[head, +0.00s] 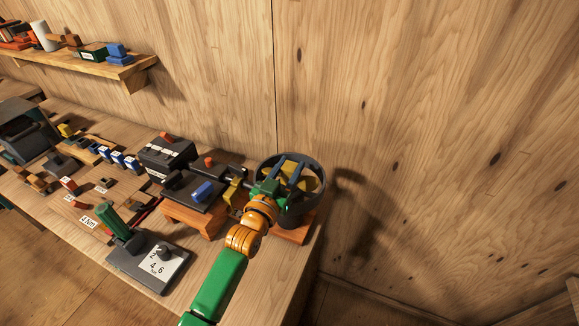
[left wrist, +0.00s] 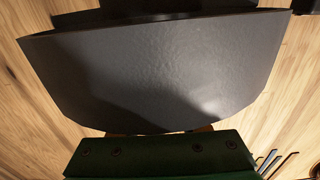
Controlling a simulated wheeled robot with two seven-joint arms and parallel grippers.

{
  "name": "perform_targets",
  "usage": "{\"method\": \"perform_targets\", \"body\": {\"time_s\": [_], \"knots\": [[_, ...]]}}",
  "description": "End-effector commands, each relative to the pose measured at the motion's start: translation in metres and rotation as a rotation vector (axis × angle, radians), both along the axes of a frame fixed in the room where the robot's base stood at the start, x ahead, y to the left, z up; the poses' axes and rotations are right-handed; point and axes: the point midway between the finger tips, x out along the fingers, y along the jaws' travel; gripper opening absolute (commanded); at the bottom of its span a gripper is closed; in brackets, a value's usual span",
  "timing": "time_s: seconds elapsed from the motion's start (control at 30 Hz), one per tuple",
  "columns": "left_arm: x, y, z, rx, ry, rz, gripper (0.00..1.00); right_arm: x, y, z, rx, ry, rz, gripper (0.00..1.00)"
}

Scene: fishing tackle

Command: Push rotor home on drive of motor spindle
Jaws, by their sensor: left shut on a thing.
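The yellow rotor (head: 309,181) shows inside a dark round shroud (head: 318,205) at the right end of the bench. My left gripper (head: 291,164) reaches over the shroud's rim, its two blue-grey fingers across the rotor, and is shut on it. The motor spindle and its drive are hidden, so I cannot tell how far the rotor sits on it. In the left wrist view the shroud's dark curved wall (left wrist: 160,70) fills most of the picture, above my green gripper body. My right gripper is not in view.
The shroud stands on an orange-brown wooden base (head: 292,234) near the bench's right edge, close to the plank wall. Left of it are a dark device with a blue knob (head: 202,190), a black battery-like box (head: 166,158) and a green-handled lever unit (head: 120,226).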

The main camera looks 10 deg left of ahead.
Motion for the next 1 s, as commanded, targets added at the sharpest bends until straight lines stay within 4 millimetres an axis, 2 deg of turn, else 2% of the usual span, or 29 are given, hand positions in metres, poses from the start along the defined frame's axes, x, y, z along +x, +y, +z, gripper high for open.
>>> {"method": "perform_targets", "body": {"time_s": [0.4,0.43,0.53,0.57,0.87,1.0], "knots": [[0.0,0.0,-0.011,0.0,0.0,0.0,0.0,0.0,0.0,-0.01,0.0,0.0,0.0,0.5],[0.0,0.0,-0.011,0.0,-0.001,0.0,0.46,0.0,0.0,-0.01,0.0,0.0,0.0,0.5],[0.0,0.0,-0.011,0.0,0.0,0.0,0.73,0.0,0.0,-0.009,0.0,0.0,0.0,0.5],[0.0,0.0,-0.011,0.0,0.001,0.0,0.78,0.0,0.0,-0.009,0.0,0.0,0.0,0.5],[-0.001,0.0,-0.012,0.001,0.004,0.0,0.78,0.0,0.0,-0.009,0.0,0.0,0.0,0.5],[-0.016,0.003,-0.013,0.001,0.003,0.0,0.78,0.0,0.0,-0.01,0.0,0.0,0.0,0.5]]}}
